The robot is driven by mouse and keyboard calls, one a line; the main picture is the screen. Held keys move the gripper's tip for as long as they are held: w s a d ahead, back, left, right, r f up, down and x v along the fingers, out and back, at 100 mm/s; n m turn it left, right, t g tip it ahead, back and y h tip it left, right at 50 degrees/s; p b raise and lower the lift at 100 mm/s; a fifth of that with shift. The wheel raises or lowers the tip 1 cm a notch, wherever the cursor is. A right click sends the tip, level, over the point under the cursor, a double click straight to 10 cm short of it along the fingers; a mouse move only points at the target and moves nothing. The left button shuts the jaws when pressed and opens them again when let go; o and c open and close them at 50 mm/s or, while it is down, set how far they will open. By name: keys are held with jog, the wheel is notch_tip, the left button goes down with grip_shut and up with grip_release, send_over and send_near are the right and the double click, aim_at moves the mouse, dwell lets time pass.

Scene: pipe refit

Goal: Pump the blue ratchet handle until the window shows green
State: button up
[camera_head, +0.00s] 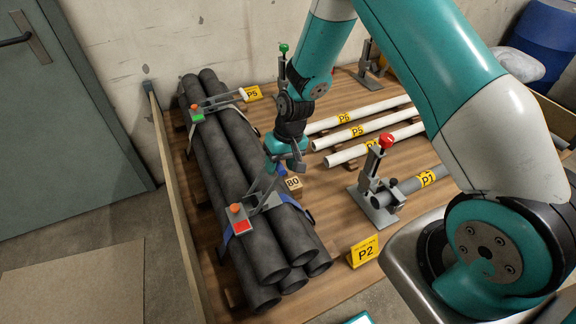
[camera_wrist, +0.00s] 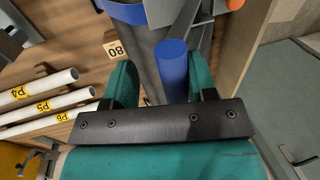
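The blue ratchet handle (camera_head: 281,171) is the grip at the end of a grey lever on the near strap of the pipe bundle. The window (camera_head: 242,227) on this ratchet shows red, with an orange button (camera_head: 235,209) beside it. My gripper (camera_head: 287,161) is just above the handle's end and partly hides it. In the wrist view the blue grip (camera_wrist: 173,68) shows between the two teal fingers, close to the right one, with a gap at the left one. My gripper is open; whether a finger touches the grip I cannot tell.
Dark pipes (camera_head: 262,240) lie bundled under the ratchet. A farther ratchet has a green window (camera_head: 197,117) and a white handle. An "80" block (camera_head: 293,184) stands close by the gripper. White pipes (camera_head: 360,130) and a red-knobbed clamp (camera_head: 377,180) are to the right.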

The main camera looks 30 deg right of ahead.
jog(key=shift+d+f+b, duration=0.4)
jog(key=shift+d+f, duration=0.4)
jog(key=shift+d, duration=0.2)
jog(key=shift+a+r+p, duration=0.75)
jog(key=shift+a+r, duration=0.25)
jog(key=shift+a, duration=0.3)
jog(key=a, duration=0.1)
jog(key=a+r, duration=0.1)
jog(key=a, duration=0.1)
jog(key=shift+r+p, duration=0.2)
jog(key=shift+p, duration=0.2)
